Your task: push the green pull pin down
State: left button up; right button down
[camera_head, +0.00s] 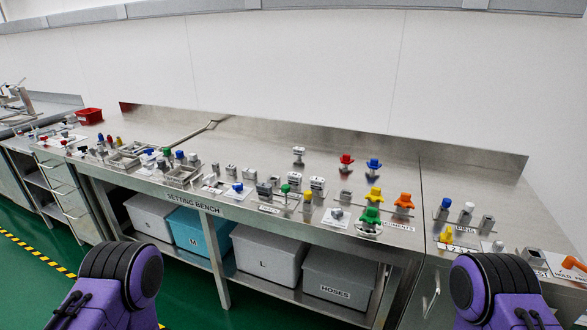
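Several green-topped parts are in view, and I cannot tell for certain which is the pull pin. A small green knob (285,188) stands on a fixture near the front edge of the bench, left of the middle. A larger green knob (370,214) with lobes sits further right, near the front edge. Only purple and black links of my two arms show at the bottom left and bottom right. Neither gripper is in view.
The steel setting bench (250,140) carries several small fixtures with red, blue, yellow, orange and white tops. A red bin (89,115) stands at the back left. Grey and blue bins, including the hoses bin (335,280), sit on the shelf below. The bench's back strip is mostly clear.

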aim_at(285, 188)
jog(key=i, duration=0.45)
jog(key=u, duration=0.75)
